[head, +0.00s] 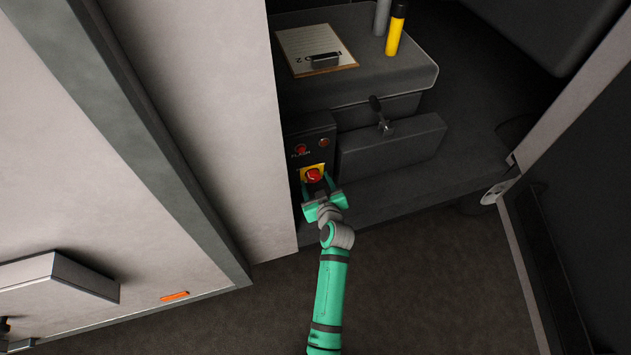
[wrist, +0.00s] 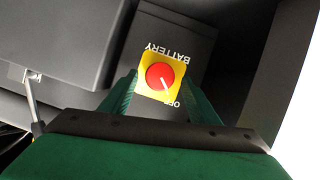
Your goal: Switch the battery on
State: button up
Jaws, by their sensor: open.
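The battery switch is a round red knob (head: 313,175) on a yellow plate (head: 319,167), set in a dark panel. In the wrist view the red knob (wrist: 160,77) carries a white pointer line, and the yellow plate (wrist: 148,90) has the word BATTERY at one edge and a partly hidden OFF label at the opposite edge. The pointer slants toward the OFF side. My gripper (head: 317,184) is open, with its green fingers on either side of the knob. In the wrist view my gripper (wrist: 160,92) straddles the plate; I cannot tell whether the fingers touch the knob.
Above the knob on the panel are a red button (head: 300,149) and an orange-brown button (head: 324,142). A lever (head: 380,115) stands to the right. A clipboard (head: 318,50) and a yellow cylinder (head: 396,32) are on the shelf above. A pale wall (head: 215,110) stands close on the left.

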jog(key=shift+w+a+f, duration=0.15)
jog(key=shift+w+f, duration=0.05)
jog(key=shift+w, duration=0.35)
jog(key=c, duration=1)
jog(key=shift+c, duration=0.2)
